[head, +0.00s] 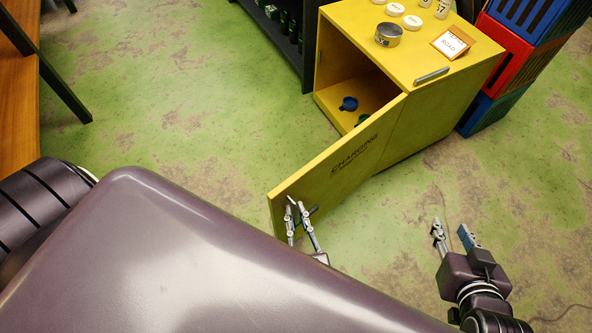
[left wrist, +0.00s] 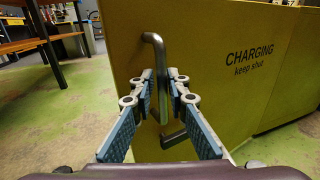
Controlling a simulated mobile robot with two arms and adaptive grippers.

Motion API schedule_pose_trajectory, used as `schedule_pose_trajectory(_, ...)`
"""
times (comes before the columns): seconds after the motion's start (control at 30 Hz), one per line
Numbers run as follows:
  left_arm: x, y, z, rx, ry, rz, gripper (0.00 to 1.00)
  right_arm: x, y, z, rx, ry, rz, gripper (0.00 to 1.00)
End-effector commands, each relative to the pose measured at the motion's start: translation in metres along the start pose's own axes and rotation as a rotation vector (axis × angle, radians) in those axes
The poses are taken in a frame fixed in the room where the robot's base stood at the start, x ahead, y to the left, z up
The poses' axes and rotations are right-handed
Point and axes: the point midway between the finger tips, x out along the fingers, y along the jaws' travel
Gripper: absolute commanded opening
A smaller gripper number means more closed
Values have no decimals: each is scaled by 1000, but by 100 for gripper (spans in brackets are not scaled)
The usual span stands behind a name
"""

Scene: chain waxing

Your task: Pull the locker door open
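The yellow locker (head: 436,110) stands at the upper right in the head view. Its door (head: 342,168) is swung well out towards me, and the dark interior shows. The door's outer face, lettered "CHARGING keep shut", fills much of the left wrist view (left wrist: 236,88). A grey bar handle (left wrist: 158,48) runs upright near the door's free edge. My left gripper (head: 296,205) is at that edge, its fingers drawn in at the tips on either side of the handle. Part of the handle is hidden by the fingers. My right gripper (head: 450,231) is open and empty, to the right of the door.
A blue item (head: 348,104) and a green one lie inside the locker. A tin (head: 388,35), white discs and a sign (head: 453,43) are on top. Coloured crates (head: 507,52) stand to the right, a dark shelf (head: 280,35) behind. The green floor left of the door is clear.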

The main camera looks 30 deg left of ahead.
Motion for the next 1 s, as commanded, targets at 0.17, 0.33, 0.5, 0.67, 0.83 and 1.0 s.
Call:
schedule_pose_trajectory(0.17, 0, 0, 5, -2, -1, -1, 15, 0, -1, 0, 0, -1, -2, 32)
schedule_pose_trajectory(0.33, 0, 0, 24, -5, -1, -1, 15, 0, -1, 0, 0, -1, -2, 32)
schedule_pose_trajectory(0.5, 0, 0, 53, -6, -4, 1, 15, 0, -1, 0, 0, -1, -1, 32)
schedule_pose_trajectory(0.67, 1, 1, 80, -6, -11, 5, 15, -1, 0, 0, 0, -1, -1, 32)
schedule_pose_trajectory(0.83, 1, 1, 99, -5, -10, 7, 15, -1, 0, -1, 0, -1, -1, 32)
schedule_pose_trajectory(1.0, 1, 1, 105, -3, -9, 5, 15, -1, 0, -2, 0, 0, -1, 32)
